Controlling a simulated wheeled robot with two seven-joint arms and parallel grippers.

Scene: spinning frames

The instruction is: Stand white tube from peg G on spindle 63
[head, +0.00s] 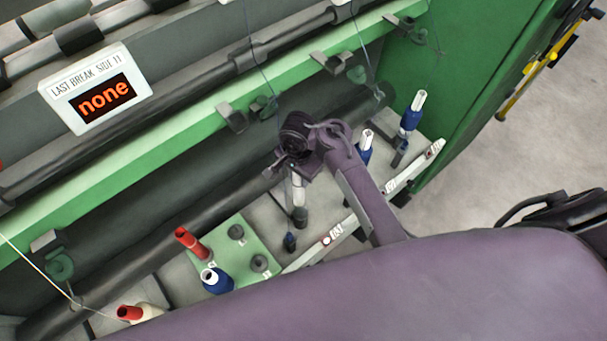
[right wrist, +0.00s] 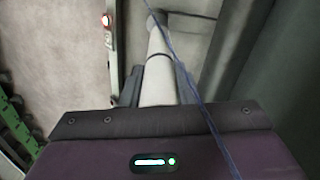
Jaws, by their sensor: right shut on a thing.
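My right gripper (head: 297,168) is shut on a white tube (head: 298,188), just in front of the green rail. The tube also shows in the right wrist view (right wrist: 158,82), tapering away from the jaws. Its far end meets or overlaps a dark spindle part (head: 300,216) in the head view; I cannot tell whether it sits around it. The labels on the pale strip (head: 350,226) are too small to read surely. A green peg board (head: 222,250) bears two bare dark pegs (head: 236,232), a red tube (head: 192,244) and a blue-wound tube (head: 217,281). My left gripper is not in view.
Blue-wound white tubes (head: 411,112) stand at the right by the green end wall (head: 455,85). A thin blue thread (right wrist: 183,75) crosses near my right gripper. A red-topped tube (head: 130,313) is at lower left. A display (head: 98,88) reads "none".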

